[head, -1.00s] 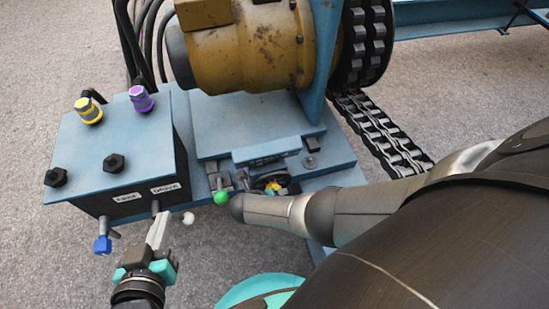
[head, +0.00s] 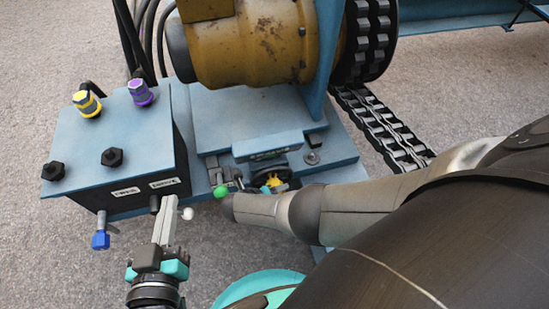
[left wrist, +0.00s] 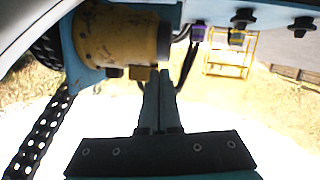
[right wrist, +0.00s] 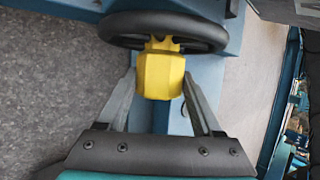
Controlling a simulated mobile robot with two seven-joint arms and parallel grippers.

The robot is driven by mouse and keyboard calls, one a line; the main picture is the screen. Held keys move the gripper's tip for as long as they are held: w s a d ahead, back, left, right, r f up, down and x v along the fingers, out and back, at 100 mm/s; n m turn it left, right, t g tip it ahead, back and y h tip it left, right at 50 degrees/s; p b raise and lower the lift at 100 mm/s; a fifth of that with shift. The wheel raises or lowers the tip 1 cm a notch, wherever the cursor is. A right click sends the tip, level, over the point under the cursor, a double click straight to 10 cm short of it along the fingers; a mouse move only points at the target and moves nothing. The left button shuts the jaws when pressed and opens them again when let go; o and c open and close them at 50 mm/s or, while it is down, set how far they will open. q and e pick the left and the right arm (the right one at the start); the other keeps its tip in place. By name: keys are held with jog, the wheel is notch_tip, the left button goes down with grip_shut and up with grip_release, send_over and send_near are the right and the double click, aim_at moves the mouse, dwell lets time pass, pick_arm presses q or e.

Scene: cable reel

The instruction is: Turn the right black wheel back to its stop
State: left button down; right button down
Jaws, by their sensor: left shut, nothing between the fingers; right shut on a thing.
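A black wheel (right wrist: 118,24) with a yellow hub (right wrist: 160,75) shows at the top of the right wrist view. My right gripper (right wrist: 160,82) has its fingers on both sides of the yellow hub.
The valve box (head: 110,150) has a blue-tipped lever (head: 100,240) and a white-ball lever (head: 187,213) close to my left fingers. A green-ball lever (head: 221,191) stands beside my right wrist. A yellow motor (head: 255,45) and chain (head: 380,130) lie behind.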

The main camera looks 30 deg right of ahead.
jog(key=shift+c, duration=2.2)
grip_release()
jog(key=shift+s+a+f, duration=0.1)
jog(key=shift+a+f, duration=0.05)
jog(key=shift+a, duration=0.15)
jog(key=o, duration=0.4)
jog(key=shift+d, duration=0.15)
jog(key=shift+c, duration=0.2)
